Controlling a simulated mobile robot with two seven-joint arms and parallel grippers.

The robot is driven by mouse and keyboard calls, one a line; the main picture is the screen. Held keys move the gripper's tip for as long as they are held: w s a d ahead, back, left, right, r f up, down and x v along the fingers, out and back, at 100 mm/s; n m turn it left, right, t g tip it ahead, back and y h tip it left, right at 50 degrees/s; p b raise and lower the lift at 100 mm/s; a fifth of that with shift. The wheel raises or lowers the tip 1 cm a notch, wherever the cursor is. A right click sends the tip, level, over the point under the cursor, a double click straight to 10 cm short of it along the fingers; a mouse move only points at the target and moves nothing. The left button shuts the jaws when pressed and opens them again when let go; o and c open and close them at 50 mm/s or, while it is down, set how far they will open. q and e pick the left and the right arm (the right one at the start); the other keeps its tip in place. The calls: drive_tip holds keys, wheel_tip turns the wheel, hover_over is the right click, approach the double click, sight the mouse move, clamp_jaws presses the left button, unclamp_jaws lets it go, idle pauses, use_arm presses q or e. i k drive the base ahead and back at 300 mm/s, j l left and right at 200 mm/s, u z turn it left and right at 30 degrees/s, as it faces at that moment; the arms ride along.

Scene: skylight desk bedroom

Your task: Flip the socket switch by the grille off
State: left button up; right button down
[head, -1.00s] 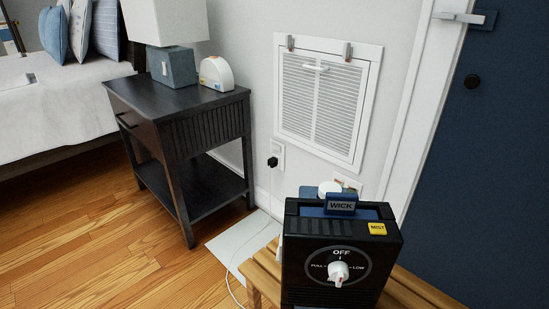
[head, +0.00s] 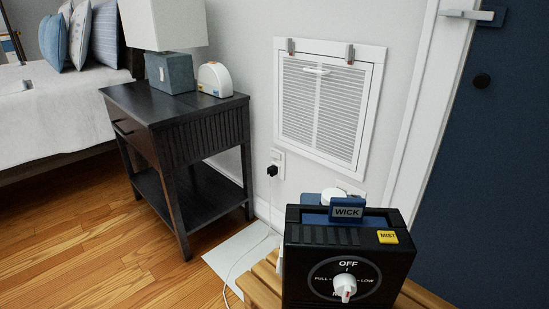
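A white wall grille (head: 328,104) with louvres is set in the wall, with two clips along its top edge. A white wall socket (head: 278,156) is below its lower left corner, with a black plug (head: 272,170) and a pale cord running down. The socket's switch is too small to read. Part of another white wall plate (head: 350,188) shows below the grille's lower right, mostly hidden behind a black appliance. Neither of my grippers is in view.
The black appliance (head: 300,262), with a WICK tab, a yellow MIST button and a white dial, stands on a wooden bench (head: 262,280) in front of the wall. A dark nightstand (head: 160,110) is left of the socket. A blue door (head: 490,180) is at right.

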sight(274, 154)
drive_tip(key=i+j+z, duration=0.1)
drive_tip(key=i+j, duration=0.2)
drive_tip(key=i+j+z, duration=0.15)
drive_tip(key=i+j, duration=0.2)
drive_tip(key=i+j+z, duration=0.1)
drive_tip(key=i+j, duration=0.2)
drive_tip(key=j, duration=0.15)
drive_tip(key=i+j+z, duration=0.15)
drive_tip(key=j, duration=0.25)
drive_tip(key=i+j+z, duration=0.1)
drive_tip(key=i+j, duration=0.25)
drive_tip(key=i+j+z, duration=0.1)
drive_tip(key=i+j, duration=0.15)
drive_tip(key=j, duration=0.35)
drive_tip(key=i+j+z, duration=0.15)
drive_tip(key=j, duration=0.3)
drive_tip(key=i+j+z, duration=0.1)
drive_tip(key=i+j, duration=0.15)
drive_tip(key=j, duration=0.3)
